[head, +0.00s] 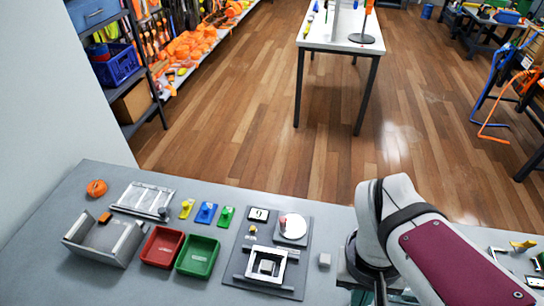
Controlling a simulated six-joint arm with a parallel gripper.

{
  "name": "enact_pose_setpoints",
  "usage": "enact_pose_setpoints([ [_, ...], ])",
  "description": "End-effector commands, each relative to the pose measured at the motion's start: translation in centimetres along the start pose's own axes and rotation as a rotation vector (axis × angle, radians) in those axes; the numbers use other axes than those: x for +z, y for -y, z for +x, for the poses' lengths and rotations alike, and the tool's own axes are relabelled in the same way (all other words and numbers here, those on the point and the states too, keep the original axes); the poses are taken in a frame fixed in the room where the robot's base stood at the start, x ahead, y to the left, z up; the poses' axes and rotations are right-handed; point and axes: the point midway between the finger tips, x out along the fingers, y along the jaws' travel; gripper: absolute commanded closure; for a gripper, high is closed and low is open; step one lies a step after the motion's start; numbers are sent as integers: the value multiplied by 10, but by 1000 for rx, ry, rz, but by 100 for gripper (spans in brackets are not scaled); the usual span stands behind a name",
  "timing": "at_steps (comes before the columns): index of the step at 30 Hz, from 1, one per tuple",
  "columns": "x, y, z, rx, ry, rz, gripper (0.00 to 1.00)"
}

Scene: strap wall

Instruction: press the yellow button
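A small yellow button block (186,208) sits on the grey bench (65,222), left of a similar blue block (206,212) and green block (226,216). Its top looks uncovered, and nothing touches it. Whether it is pressed is too small to tell. A smaller yellow piece (253,229) is on the dark panel to the right. My arm is at the lower right, well away from the yellow block. My gripper cannot be made out.
A red tray (151,258) and green tray (185,272) stand in front of the blocks. A grey open box (75,240) and a clear-topped rack (143,196) are to the left. The dark panel (238,284) holds a white disc and a square frame.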

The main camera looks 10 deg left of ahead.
Motion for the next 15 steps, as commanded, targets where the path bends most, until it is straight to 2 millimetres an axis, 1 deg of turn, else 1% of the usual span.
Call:
enact_pose_setpoints([
  [1, -24, 4, 2, 83, -13, -157, 100],
  [2, -38, 7, 3, 134, -27, -252, 100],
  [3, -58, 13, 4, 196, -46, -372, 100],
  [5, -85, 26, 6, 282, -74, -543, 100],
  [6, -101, 37, 8, 335, -91, -650, 100],
  [8, -124, 56, 10, 409, -117, -804, 100],
  [9, -137, 71, 13, 456, -136, -903, 100],
  [11, -154, 95, 17, 523, -160, -1046, 100],
  [12, -165, 112, 20, 565, -178, -1137, 100],
  [14, -177, 138, 26, 626, -203, -1270, 100],
  [15, -183, 156, 30, 665, -220, -1353, 100],
])
